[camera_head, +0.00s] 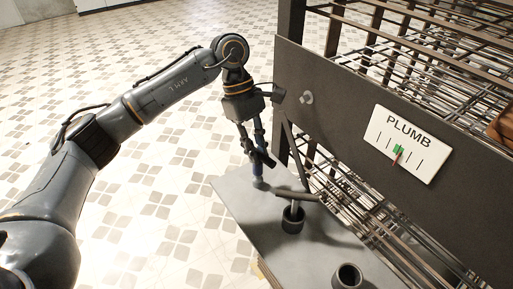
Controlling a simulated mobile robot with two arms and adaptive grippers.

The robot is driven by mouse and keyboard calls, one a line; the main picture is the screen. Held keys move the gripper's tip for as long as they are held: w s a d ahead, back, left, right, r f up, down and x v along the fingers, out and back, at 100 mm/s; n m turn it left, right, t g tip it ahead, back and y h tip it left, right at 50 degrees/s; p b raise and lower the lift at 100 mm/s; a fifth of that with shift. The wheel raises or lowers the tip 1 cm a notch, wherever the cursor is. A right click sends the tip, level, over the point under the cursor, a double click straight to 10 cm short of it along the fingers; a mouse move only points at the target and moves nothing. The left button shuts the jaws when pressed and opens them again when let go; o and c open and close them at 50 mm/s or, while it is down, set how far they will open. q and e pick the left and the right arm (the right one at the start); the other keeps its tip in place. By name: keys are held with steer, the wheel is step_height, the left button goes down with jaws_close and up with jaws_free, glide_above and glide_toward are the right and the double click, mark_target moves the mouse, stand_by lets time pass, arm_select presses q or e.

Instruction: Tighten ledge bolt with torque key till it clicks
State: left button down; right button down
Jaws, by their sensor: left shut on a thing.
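The grey ledge (240,203) juts out below the dark board. A dark torque key (297,196) lies roughly level above it, with its light shank over a short dark collar (292,222) on the ledge. A bolt inside that collar is hidden, so I cannot tell how the key sits on it. My left gripper (260,180) comes down from above and is shut on the left end of the key, the handle end. My right gripper is not in view.
A dark upright board (455,215) carries a white PLUMB gauge (406,144) with a green mark and red needle, plus a hex bolt head (307,97). A second open collar (347,277) stands nearer on the ledge. Metal rods (400,50) fill the rack behind. Tiled floor at left is clear.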

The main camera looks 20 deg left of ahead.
arm_select(q)
steer(key=shift+r, duration=1.25)
stand_by(1.5)
steer(key=shift+r+p, duration=1.3)
steer(key=shift+r, duration=1.25)
steer(key=shift+f, duration=0.15)
